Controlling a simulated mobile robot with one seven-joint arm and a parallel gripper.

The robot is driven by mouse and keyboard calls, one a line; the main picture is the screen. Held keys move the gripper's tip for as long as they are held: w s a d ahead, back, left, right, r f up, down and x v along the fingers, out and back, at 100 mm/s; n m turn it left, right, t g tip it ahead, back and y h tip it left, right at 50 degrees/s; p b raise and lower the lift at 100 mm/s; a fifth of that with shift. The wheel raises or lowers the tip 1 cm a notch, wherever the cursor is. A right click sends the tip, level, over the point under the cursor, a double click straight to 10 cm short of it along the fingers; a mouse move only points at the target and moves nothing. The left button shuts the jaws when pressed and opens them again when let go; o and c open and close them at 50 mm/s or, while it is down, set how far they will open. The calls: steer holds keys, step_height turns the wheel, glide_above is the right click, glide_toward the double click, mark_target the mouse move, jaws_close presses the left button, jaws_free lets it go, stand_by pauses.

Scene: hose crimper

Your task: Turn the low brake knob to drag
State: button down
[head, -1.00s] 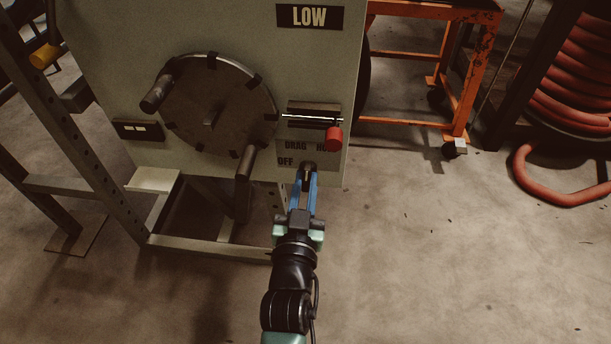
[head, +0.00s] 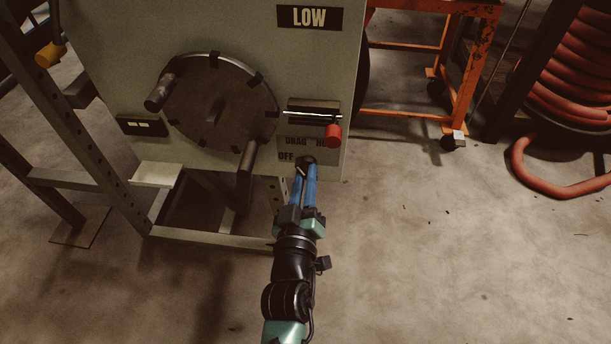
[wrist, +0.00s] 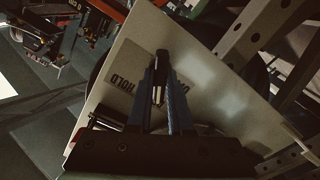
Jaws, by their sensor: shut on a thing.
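The brake knob (head: 306,160) is a small dark knob low on the grey panel marked LOW. Its label plate (head: 286,142) reads OFF, DRAG and a partly hidden HOLD. My gripper (head: 305,170) comes up from below with its blue fingers shut on the knob. In the wrist view the knob (wrist: 160,62) shows at the ends of the fingers (wrist: 158,85), and the label appears upside down behind them. The gripper covers part of the knob, so I cannot tell which word its pointer faces.
A dark round wheel (head: 220,105) with handles is left of the knob. A red-ended lever (head: 333,135) sits close above right. A steel frame (head: 205,238) stands below left. An orange cart (head: 465,75) and red hose coil (head: 570,95) are at right. The floor at right is open.

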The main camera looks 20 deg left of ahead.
stand_by(0.3)
steer(key=c, duration=0.8)
jaws_free()
steer(key=shift+s, duration=0.1)
steer(key=p+v, duration=0.4)
steer(key=v, duration=0.8)
steer(key=shift+s+d, duration=0.15)
steer(key=shift+s, duration=0.25)
